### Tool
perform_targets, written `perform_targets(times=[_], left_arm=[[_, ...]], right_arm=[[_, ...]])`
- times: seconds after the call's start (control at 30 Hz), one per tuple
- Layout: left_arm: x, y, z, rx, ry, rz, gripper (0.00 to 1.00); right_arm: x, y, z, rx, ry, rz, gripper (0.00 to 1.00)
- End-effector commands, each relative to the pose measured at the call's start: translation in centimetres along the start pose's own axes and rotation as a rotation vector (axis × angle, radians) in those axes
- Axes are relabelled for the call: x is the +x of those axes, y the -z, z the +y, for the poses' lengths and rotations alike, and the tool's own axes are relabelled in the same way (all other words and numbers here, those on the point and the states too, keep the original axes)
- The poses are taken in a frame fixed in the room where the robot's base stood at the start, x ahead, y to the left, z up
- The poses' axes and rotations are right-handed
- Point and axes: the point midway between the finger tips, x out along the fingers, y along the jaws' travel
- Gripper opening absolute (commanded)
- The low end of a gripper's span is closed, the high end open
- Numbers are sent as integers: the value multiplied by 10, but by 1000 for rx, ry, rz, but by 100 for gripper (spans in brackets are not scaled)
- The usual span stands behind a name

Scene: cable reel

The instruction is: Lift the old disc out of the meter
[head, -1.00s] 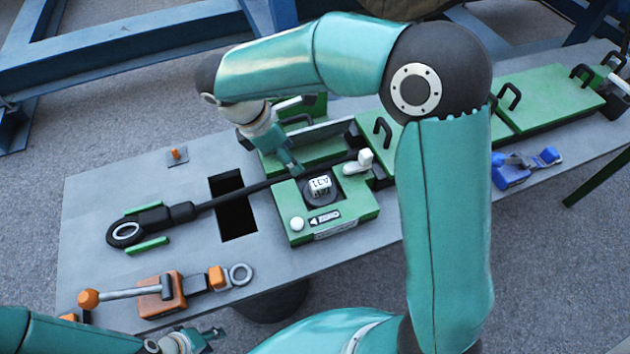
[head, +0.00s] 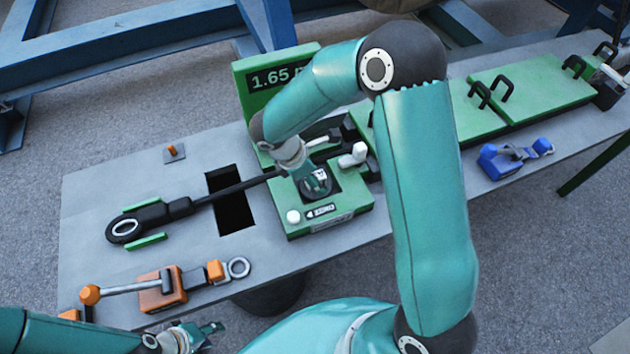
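The green meter (head: 335,218) sits on the grey bench, with a white knob, a small label and a dark square recess on its top. The dark round disc (head: 318,191) is at this recess, mostly covered by my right gripper. My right gripper (head: 314,178) comes down over the disc from the upper left, its fingertips at the disc's top. Whether they are closed on it, I cannot tell. My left gripper (head: 213,335) is at the lower left, away from the meter, open and empty.
A black cable with a ring end (head: 125,229) crosses a dark slot (head: 232,210). An orange clamp tool (head: 162,295) lies at the front left, a blue tool (head: 515,157) at the right. A green display panel (head: 262,95) stands behind the meter.

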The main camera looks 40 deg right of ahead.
Motion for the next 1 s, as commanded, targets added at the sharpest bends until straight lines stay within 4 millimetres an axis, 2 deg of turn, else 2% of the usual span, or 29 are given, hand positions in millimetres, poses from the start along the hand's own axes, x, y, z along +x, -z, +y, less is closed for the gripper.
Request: perform_targets(times=[0.13,0.37,0.7,1.0], left_arm=[[-1,0,0,0,0,0,40],[-1,0,0,0,0,0,40],[-1,0,0,0,0,0,40],[-1,0,0,0,0,0,40]], right_arm=[[12,0,0,0,1,0,60],[13,0,0,0,-1,0,59],[13,1,0,-1,0,1,2],[14,1,-1,-2,3,1,0]])
